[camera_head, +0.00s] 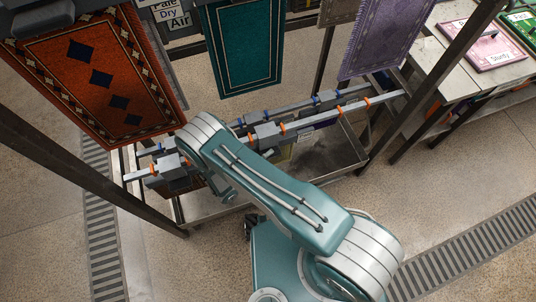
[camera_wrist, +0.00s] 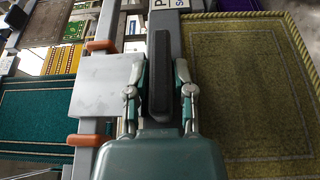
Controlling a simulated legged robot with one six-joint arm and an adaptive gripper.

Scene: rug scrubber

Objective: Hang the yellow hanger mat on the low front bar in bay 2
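The yellow mat (camera_wrist: 255,90) fills the right side of the wrist view and hangs from a grey hanger bar (camera_wrist: 173,35) with a black grip pad (camera_wrist: 160,80). My gripper (camera_wrist: 160,75) has one finger on each side of this bar and looks closed on it. The low front bar (camera_wrist: 86,115) with orange rings runs just left of my gripper, with a light grey block on it. In the head view the front bar (camera_head: 325,115) crosses behind my arm, and my gripper is hidden. No bay numbers are readable.
A second low bar (camera_head: 325,100) with blue rings runs behind the front one. An orange-red rug (camera_head: 95,80), a teal rug (camera_head: 245,45) and a purple rug (camera_head: 380,35) hang above. Dark posts (camera_head: 75,165) stand at the sides. A metal tray (camera_head: 345,155) lies below the bars.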

